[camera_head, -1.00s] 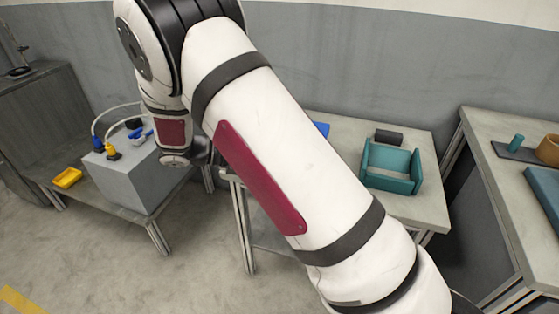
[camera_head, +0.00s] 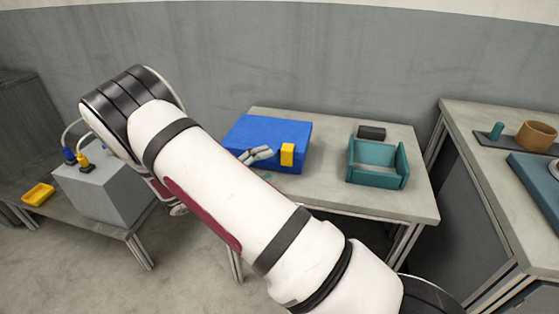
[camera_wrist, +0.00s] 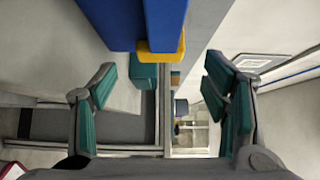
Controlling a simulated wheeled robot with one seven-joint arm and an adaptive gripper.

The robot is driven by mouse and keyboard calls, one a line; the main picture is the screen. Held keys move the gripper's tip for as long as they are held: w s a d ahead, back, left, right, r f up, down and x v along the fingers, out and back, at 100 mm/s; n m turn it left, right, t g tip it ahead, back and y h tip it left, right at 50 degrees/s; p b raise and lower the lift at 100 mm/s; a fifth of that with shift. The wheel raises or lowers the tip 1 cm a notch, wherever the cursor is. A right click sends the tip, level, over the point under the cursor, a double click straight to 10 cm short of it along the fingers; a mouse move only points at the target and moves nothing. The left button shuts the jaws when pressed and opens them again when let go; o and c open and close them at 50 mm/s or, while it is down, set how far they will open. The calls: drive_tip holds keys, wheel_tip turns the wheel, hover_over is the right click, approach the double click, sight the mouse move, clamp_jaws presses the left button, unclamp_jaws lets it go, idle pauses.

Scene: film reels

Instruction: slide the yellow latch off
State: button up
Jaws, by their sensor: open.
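A yellow latch (camera_head: 288,154) is on the near right part of the blue box (camera_head: 258,131) on the middle table. My gripper (camera_head: 261,153) is just left of the latch in the head view, in front of the box; its wrist end is partly hidden by my arm. In the wrist view my gripper (camera_wrist: 160,75) has its teal-padded fingers spread wide with nothing between them. The latch (camera_wrist: 161,52) shows ahead, at the end of the blue box (camera_wrist: 150,18), between the finger directions. I cannot tell whether the fingers touch the box.
A teal open-sided tray (camera_head: 377,180) and a dark block (camera_head: 372,133) stand right of the blue box. A grey box (camera_head: 105,188) with plugged cables and a yellow tray (camera_head: 39,194) are at left. Bare tabletop (camera_head: 325,178) lies between the blue box and teal tray.

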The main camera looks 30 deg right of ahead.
sight(283, 159)
drive_tip(key=shift+d, duration=2.75)
clamp_jaws()
drive_tip(key=s+d+p, duration=0.3)
drive_tip(key=s+d, duration=0.2)
drive_tip(key=shift+r, duration=0.1)
drive_tip(key=shift+s+d, duration=0.15)
drive_tip(key=shift+s, duration=0.1)
unclamp_jaws()
